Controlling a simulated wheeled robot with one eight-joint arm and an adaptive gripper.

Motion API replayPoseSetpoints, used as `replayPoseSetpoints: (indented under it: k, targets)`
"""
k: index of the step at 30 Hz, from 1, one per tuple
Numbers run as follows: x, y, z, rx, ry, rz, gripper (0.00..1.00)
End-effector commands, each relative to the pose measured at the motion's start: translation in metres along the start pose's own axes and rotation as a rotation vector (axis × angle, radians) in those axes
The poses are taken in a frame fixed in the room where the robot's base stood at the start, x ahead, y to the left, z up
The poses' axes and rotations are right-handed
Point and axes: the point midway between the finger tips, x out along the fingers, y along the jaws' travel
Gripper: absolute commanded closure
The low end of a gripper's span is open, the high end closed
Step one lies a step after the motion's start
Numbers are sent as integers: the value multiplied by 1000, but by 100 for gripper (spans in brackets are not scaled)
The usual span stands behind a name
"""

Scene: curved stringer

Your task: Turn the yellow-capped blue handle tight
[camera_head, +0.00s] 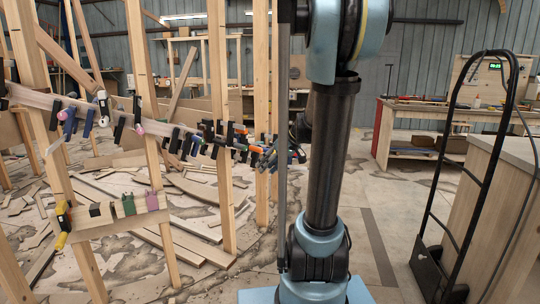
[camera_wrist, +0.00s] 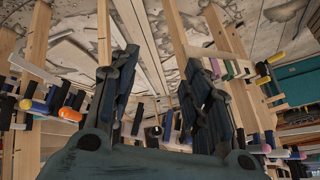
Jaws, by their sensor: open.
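In the wrist view, my gripper (camera_wrist: 160,62) is open, its two dark fingers wide apart with no handle gripped between them. Blue clamp handles with coloured caps line a wooden strip on both sides of the fingers. One blue handle (camera_wrist: 38,106) at the left has an orange-yellow cap; I cannot tell surely whether it is the yellow-capped one. In the head view, the curved wooden stringer (camera_head: 35,98) carries a row of clamps and slopes down toward my arm. The clamps at its right end (camera_head: 262,155) are small and crowded, and my arm hides what lies behind it.
Upright wooden posts (camera_head: 220,120) stand along the stringer. A small shelf (camera_head: 110,222) with clamps is at lower left. Loose boards litter the floor. A black hand truck (camera_head: 440,190) and a counter (camera_head: 510,150) stand at the right; floor between them and my arm is clear.

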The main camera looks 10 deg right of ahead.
Motion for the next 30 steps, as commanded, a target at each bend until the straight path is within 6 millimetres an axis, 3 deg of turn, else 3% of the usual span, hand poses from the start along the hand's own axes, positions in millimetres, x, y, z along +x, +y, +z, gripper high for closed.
replayPoseSetpoints:
  k: [6,15,24,30]
  targets:
    - [12,45,-51,-93,120,-56,56]
    - [29,114,-105,-229,301,-99,56]
    - [45,192,-139,-365,497,-96,56]
    - [55,247,-148,-455,631,-67,56]
